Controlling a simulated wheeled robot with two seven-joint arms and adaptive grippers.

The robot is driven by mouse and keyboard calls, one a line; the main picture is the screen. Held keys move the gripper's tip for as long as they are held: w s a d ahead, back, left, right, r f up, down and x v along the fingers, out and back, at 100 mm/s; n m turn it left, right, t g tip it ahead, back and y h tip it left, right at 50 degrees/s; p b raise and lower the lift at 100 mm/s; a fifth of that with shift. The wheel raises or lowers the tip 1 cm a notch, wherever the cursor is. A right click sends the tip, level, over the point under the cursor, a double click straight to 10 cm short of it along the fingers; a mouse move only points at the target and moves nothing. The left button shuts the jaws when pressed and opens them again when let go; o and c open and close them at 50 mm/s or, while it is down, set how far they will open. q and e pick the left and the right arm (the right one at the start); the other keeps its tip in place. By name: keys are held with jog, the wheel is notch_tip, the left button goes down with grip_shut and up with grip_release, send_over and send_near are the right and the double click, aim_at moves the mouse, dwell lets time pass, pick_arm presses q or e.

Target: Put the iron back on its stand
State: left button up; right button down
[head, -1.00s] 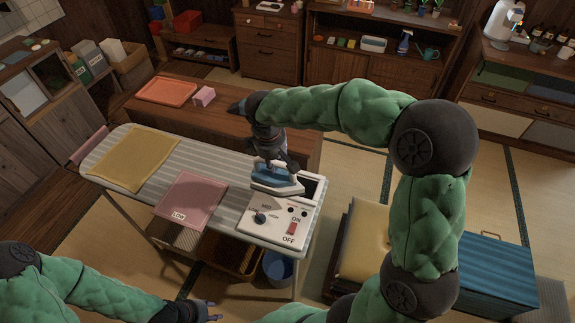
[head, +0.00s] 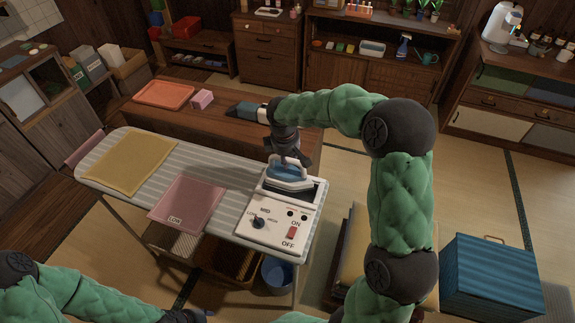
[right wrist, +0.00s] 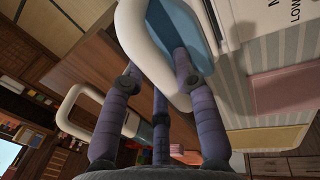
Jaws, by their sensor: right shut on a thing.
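The iron (head: 288,181), blue with a pale rim, is over the upper part of its white stand (head: 270,240). Part of the dark recess (head: 306,192) shows at its right. I cannot tell whether the iron touches the stand. My right gripper (head: 290,160) is shut on the iron from above. In the right wrist view the gripper's purple-grey fingers (right wrist: 165,75) are at the iron's blue and white body (right wrist: 205,40). The stand's front has a dial and a red switch (head: 292,233). Of my left gripper (head: 185,317), only a dark part shows at the bottom edge.
The striped ironing board (head: 225,160) carries a yellow cloth (head: 132,160) and a pink cloth (head: 188,202) left of the stand. A low wooden table (head: 230,124) behind holds an orange tray (head: 163,95) and a pink box (head: 203,99). A blue chest (head: 490,277) stands on the floor at right.

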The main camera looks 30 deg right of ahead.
aim_at(285, 175)
jog(key=shift+f+b, duration=0.35)
jog(key=shift+f, duration=0.8)
jog(key=shift+f, duration=0.15)
jog(key=c, duration=0.9)
grip_release()
jog(key=shift+c, duration=0.2)
notch_tip(285, 175, up, 12)
jog(key=s+a+p, duration=0.1)
jog(key=a+p, duration=0.1)
jog(key=p, duration=0.1)
jog(key=shift+s+p, duration=0.3)
jog(key=shift+p, duration=0.05)
